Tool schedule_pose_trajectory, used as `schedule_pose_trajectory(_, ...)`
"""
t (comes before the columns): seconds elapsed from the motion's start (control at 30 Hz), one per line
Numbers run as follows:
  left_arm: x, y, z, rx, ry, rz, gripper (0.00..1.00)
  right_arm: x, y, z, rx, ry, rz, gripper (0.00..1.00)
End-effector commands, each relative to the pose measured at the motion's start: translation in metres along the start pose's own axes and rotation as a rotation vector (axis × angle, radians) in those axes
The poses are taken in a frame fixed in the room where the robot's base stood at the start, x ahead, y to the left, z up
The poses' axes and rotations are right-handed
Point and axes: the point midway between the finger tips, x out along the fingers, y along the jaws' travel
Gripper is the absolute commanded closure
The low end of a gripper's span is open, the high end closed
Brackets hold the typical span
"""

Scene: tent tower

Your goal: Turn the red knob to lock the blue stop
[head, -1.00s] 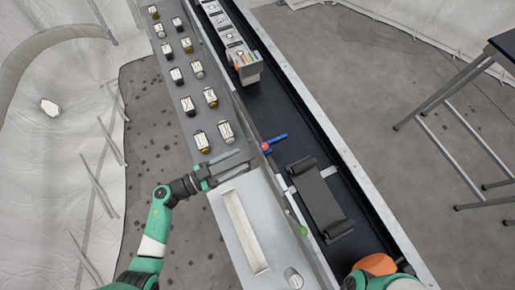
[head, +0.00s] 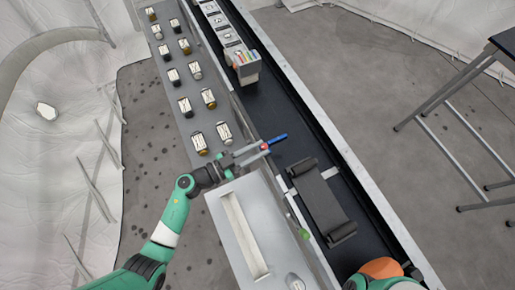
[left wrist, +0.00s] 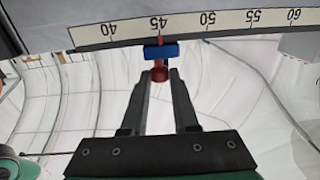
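The red knob (head: 264,146) sits at the left end of the blue stop (head: 278,139), at the near edge of the dark conveyor. In the left wrist view the red knob (left wrist: 160,75) sticks out below the blue stop (left wrist: 162,52), which is beside the 45 mark of a ruler scale. My left gripper (head: 259,150) has reached the knob. My right gripper is not in view.
A ruler strip (left wrist: 210,25) runs along the rail above the stop. A grey bridge-like piece (head: 322,200) lies on the conveyor (head: 300,115) nearby. Several small jars (head: 208,98) stand on the shelf to the left. A grey box (head: 265,215) is below my left gripper.

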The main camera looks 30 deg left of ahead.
Motion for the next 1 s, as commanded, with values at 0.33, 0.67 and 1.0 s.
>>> schedule_pose_trajectory(0.33,0.000,-0.001,0.000,0.000,-0.002,0.014,1.00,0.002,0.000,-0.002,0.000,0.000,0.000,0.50)
schedule_pose_trajectory(0.67,0.002,-0.009,0.003,0.001,-0.002,0.288,1.00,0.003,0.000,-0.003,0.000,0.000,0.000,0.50)
schedule_pose_trajectory(1.0,0.001,-0.009,0.001,0.000,-0.002,0.399,1.00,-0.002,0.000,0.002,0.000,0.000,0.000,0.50)
